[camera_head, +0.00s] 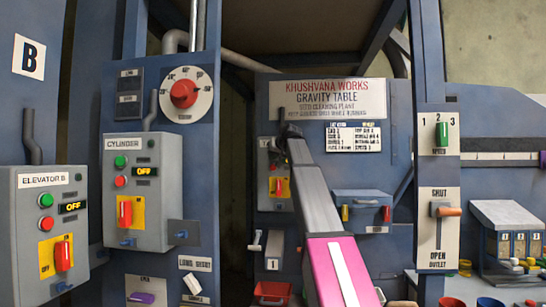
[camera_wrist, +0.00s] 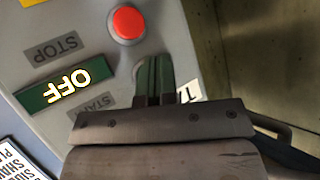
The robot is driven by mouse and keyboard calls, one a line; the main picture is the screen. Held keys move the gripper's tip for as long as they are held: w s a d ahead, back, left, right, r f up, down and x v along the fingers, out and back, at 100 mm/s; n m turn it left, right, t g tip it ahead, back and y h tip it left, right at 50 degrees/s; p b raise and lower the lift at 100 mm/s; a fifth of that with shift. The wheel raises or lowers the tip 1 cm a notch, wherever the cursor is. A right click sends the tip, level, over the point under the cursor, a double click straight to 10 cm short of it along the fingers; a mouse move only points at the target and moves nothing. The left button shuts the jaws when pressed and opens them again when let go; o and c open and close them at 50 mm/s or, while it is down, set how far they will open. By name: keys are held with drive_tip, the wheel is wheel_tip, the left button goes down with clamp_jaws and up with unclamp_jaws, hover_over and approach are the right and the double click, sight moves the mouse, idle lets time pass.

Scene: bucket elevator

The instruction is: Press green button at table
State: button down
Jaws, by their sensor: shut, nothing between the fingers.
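The grey control box of the gravity table (camera_head: 265,160) stands under the Gravity Table sign (camera_head: 330,98). In the wrist view the box appears upside down, with a red button (camera_wrist: 127,23) beside the STOP label and a lit OFF display (camera_wrist: 68,83). My gripper (camera_wrist: 155,62) is shut and empty, its fingers at the box face beside the START label (camera_wrist: 92,104). Green shows at the fingers; the green button is not clearly distinguishable there, and I cannot tell if they touch it. In the head view my gripper (camera_head: 289,130) is at the box's upper right.
The Cylinder box (camera_head: 160,212) and Elevator B box (camera_head: 20,225), each with green and red buttons, stand at the left. A blue post with an outlet lever (camera_head: 446,211) stands at the right. A grey-blue box (camera_head: 362,208) is right of my arm.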

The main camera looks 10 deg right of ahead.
drive_tip(key=shift+w+d, duration=0.2)
drive_tip(key=shift+w, duration=0.3)
idle(0.6)
drive_tip(key=shift+s, duration=0.1)
drive_tip(key=shift+s+a, duration=0.3)
drive_tip(key=shift+s, duration=0.5)
drive_tip(key=s, duration=0.1)
drive_tip(key=s+a, duration=0.1)
drive_tip(key=s, duration=0.2)
drive_tip(key=shift+s+a, duration=0.25)
drive_tip(key=shift+s, duration=0.1)
idle(0.8)
